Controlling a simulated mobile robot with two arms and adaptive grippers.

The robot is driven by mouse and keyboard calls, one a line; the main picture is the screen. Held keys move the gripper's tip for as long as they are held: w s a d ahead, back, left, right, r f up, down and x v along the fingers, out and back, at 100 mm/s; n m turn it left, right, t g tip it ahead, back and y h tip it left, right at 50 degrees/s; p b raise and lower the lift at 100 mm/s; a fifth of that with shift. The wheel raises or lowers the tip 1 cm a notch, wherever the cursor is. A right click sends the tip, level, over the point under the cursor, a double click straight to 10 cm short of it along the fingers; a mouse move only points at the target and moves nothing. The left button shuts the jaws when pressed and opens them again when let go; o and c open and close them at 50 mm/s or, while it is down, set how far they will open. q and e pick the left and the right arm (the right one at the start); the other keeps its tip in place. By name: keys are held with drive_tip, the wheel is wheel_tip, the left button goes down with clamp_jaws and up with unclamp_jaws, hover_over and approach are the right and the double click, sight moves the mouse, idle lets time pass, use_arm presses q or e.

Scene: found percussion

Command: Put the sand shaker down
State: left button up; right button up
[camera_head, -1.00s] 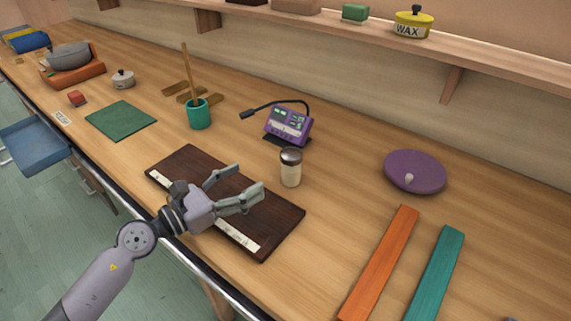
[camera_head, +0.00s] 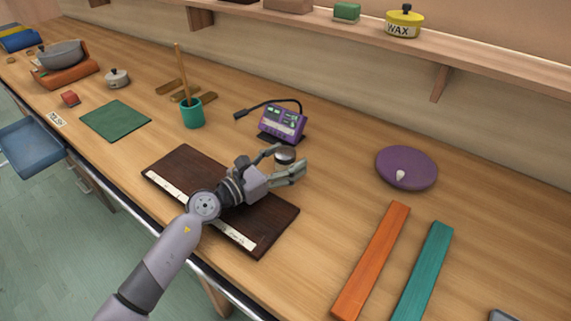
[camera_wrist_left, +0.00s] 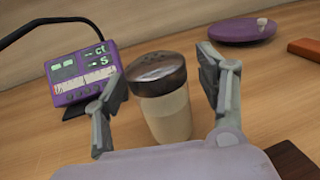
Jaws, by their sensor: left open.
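The sand shaker (camera_wrist_left: 166,108) is a clear jar of pale sand with a dark metal lid. It stands upright on the wooden bench just behind the dark brown board (camera_head: 183,165). In the head view only its lid (camera_head: 285,156) shows clearly; my gripper hides most of its body. My left gripper (camera_head: 288,161) is open around the shaker. In the left wrist view one finger of the gripper (camera_wrist_left: 164,95) is on each side of the jar, with a gap at the left finger; contact at the right finger is unclear. My right gripper is not in view.
A purple meter (camera_head: 282,122) with a bent black arm stands behind the shaker. A purple disc (camera_head: 406,168), an orange bar (camera_head: 371,260) and a teal bar (camera_head: 425,270) lie to the right. A teal cup (camera_head: 192,113) holding a stick stands to the left.

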use_arm(q)
drive_tip(key=shift+a, duration=0.1)
drive_tip(key=shift+c, duration=0.6)
drive_tip(key=shift+r, duration=0.15)
clamp_jaws()
